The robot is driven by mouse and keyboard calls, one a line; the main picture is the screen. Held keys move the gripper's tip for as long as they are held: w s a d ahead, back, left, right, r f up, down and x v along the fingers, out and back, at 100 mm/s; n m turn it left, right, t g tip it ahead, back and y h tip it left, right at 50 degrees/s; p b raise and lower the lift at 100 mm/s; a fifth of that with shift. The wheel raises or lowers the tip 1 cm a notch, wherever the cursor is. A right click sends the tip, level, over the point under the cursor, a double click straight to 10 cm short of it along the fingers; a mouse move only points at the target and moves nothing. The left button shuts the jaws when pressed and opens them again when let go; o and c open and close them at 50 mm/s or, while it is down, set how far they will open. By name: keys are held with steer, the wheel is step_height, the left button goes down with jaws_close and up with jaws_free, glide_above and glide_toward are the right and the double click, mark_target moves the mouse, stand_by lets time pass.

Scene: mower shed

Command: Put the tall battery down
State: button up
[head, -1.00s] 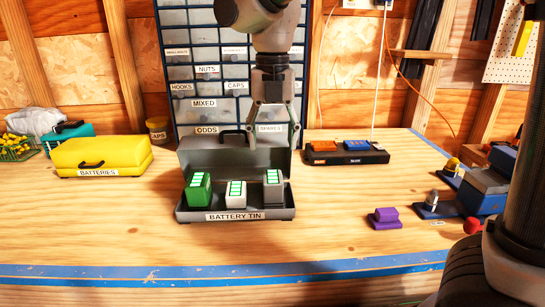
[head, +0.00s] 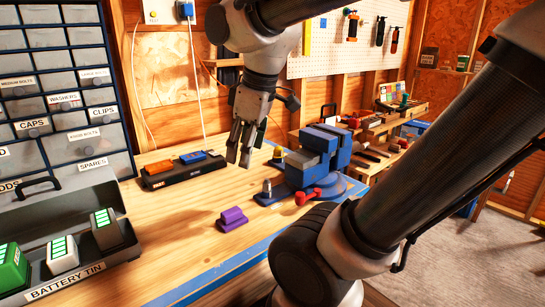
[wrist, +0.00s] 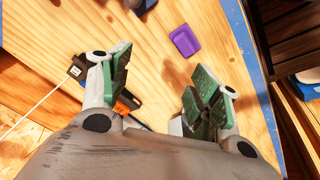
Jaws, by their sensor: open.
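Three batteries stand in the grey battery tin (head: 75,283) at the left of the head view: a green one (head: 10,270), a white one (head: 62,256) and a grey one (head: 106,229). The grey one looks the tallest, though I cannot be sure which is the tall battery. My gripper (head: 239,155) is open and empty, above the bench to the right of the tin, between the black charger and the blue vise. In the wrist view its green-padded fingers (wrist: 160,75) are spread, with only bare bench between them.
The black charger (head: 186,171) holds an orange and a blue block. A purple block (head: 232,218) lies on the bench, also seen in the wrist view (wrist: 185,41). The blue vise (head: 312,160) stands at right, with a red knob. Bare wood lies between tin and purple block.

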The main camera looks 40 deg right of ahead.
steer(key=s+d+f+m+t, duration=0.1)
steer(key=s+d+f+m, duration=0.1)
steer(key=m, duration=0.5)
steer(key=shift+s+d+h, duration=0.3)
steer(key=shift+s+d, duration=0.6)
steer(key=shift+s, duration=0.35)
